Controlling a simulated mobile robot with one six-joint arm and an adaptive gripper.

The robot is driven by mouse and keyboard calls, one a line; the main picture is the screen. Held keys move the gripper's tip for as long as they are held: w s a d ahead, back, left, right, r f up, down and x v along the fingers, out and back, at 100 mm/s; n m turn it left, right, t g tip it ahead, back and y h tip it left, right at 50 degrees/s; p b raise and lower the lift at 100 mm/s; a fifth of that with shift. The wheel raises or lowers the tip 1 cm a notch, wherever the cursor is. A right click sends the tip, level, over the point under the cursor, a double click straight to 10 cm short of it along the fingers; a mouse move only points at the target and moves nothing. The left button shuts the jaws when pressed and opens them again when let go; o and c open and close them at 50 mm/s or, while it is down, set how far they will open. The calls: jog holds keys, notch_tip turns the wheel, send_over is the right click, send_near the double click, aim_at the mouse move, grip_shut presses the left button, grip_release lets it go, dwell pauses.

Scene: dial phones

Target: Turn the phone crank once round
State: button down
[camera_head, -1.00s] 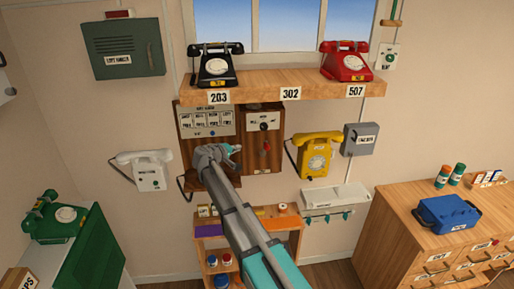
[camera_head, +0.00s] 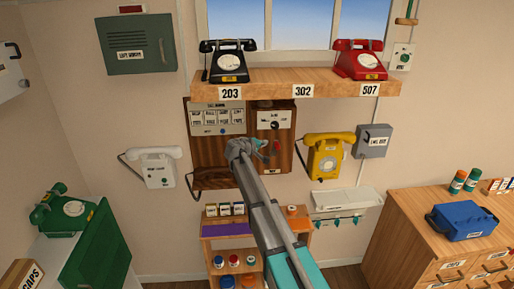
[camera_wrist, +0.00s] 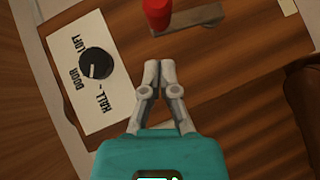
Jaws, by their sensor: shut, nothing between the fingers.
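The phone crank shows in the wrist view as a red knob (camera_wrist: 157,14) on a short grey arm (camera_wrist: 192,19), at the top edge and partly cut off. In the head view its red part (camera_head: 277,147) is on the right section of the wooden wall phone panel (camera_head: 282,170), just right of my gripper (camera_head: 265,146). In the wrist view my gripper (camera_wrist: 159,66) is shut and empty, its fingertips apart from the crank in the picture. A black selector dial (camera_wrist: 96,64) on a white plate marked DOOR, LOFT and HALL lies left of the fingertips.
A wooden shelf (camera_head: 270,87) with a black phone (camera_head: 230,66) and a red phone (camera_head: 360,62) is above the panel. A yellow phone (camera_head: 325,158) hangs to the right, a white phone (camera_head: 157,169) to the left. A small shelf unit (camera_head: 205,250) stands below.

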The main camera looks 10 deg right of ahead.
aim_at(274, 144)
jog(key=shift+s+d+f+b, duration=0.1)
jog(key=shift+d+f+b, duration=0.15)
jog(key=shift+d, duration=0.45)
jog(key=shift+s+d+f+b, duration=0.15)
jog(key=shift+d+f, duration=0.15)
jog(key=shift+d, duration=0.4)
jog(key=shift+a, duration=0.2)
jog(key=shift+w+r+p, duration=0.1)
jog(key=shift+p, duration=0.2)
